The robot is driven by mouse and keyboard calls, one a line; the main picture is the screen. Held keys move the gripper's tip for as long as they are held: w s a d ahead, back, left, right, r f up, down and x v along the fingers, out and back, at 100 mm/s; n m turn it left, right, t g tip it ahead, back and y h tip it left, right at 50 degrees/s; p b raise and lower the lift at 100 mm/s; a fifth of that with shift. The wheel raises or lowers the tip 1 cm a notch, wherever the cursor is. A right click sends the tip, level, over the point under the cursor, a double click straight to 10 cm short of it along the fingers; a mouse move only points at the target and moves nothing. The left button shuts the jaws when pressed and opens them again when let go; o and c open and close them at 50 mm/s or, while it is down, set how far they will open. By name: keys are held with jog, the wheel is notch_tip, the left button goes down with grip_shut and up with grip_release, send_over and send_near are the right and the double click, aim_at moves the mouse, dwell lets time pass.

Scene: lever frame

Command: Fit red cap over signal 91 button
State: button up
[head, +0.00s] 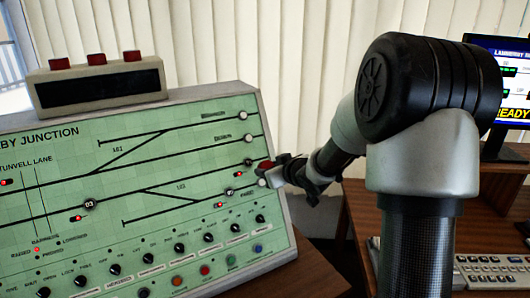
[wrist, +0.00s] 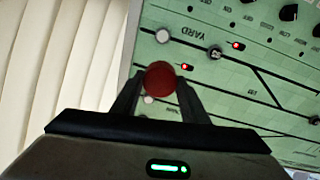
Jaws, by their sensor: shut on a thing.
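My gripper (head: 274,172) is shut on a red cap (wrist: 160,77), which sits between the fingertips in the wrist view. In the head view the cap (head: 265,165) is small and at the panel's right edge. It appears close to the panel face, but I cannot tell whether it touches. A round numbered button (head: 247,161) is just left of the cap in the head view; its number is too small to read, so I cannot confirm it is signal 91. In the wrist view the cap covers part of the panel behind it.
The green control panel (head: 160,190) carries white buttons (head: 243,115), red lights (head: 239,173) and a lower row of knobs (head: 208,237). A monitor (head: 505,80) and keyboard (head: 490,268) are right.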

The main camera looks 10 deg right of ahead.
aim_at(249, 162)
jog(key=shift+a+r+n+t+y+p, duration=0.2)
jog(key=shift+a+r+y, duration=0.1)
jog(key=shift+r, duration=0.35)
jog(key=shift+a+r+n+t+y+p, duration=0.1)
jog(key=shift+a+r+n+y+p, duration=0.15)
jog(key=shift+r, duration=0.35)
jog(key=shift+w+a, duration=0.1)
jog(key=shift+f+b+x, duration=0.25)
jog(key=shift+b+x, duration=0.65)
jog(key=shift+x, duration=1.45)
jog(key=shift+f+b+x, duration=0.2)
jog(key=shift+b+x, duration=0.7)
jog(key=shift+x, duration=1.4)
jog(key=o, duration=1.1)
jog(key=shift+o, duration=0.5)
jog(key=o, duration=0.4)
